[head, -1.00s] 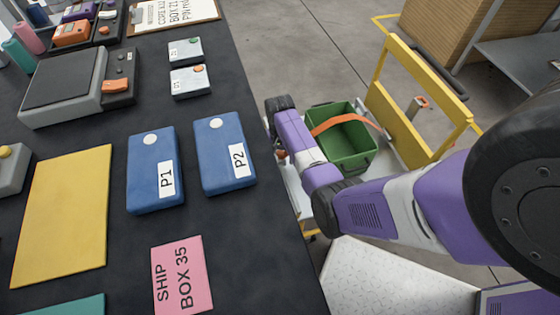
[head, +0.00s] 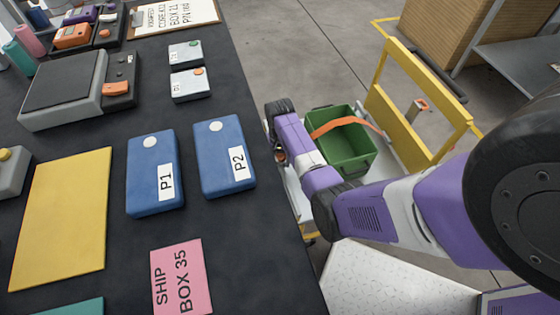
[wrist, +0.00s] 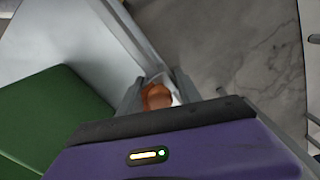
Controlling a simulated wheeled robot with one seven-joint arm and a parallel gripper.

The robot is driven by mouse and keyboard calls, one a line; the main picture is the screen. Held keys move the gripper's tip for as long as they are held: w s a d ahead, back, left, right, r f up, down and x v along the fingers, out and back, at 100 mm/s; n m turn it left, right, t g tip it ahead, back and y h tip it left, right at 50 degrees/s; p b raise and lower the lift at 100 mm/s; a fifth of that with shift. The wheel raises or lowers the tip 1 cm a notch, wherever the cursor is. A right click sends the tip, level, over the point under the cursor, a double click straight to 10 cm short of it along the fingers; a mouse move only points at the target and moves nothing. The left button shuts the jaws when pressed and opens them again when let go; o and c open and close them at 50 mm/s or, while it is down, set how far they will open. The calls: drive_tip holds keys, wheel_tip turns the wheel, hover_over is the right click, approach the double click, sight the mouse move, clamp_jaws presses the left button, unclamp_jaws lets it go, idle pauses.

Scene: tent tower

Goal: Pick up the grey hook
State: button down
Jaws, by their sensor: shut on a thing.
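My gripper is at the far end of my purple arm, low beside the table edge, left of a green crate (head: 352,158); in the head view my arm mostly hides it. In the wrist view my gripper (wrist: 158,90) has its fingers closed around a small orange-brown rounded piece (wrist: 157,97) with pale grey beside it. I cannot tell clearly whether this is the grey hook. An orange strap (head: 340,124) crosses the crate, and its left end goes behind my arm.
The dark table (head: 235,265) at left holds blue boxes P1 (head: 154,185) and P2 (head: 222,165), a yellow sheet (head: 62,215) and a scale (head: 65,88). A yellow trolley frame (head: 410,110) rises right of the crate. Open floor (head: 300,45) lies beyond.

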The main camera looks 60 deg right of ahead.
wheel_tip(320, 180, up, 25)
drive_tip(key=p, duration=1.1)
drive_tip(key=shift+f, duration=0.15)
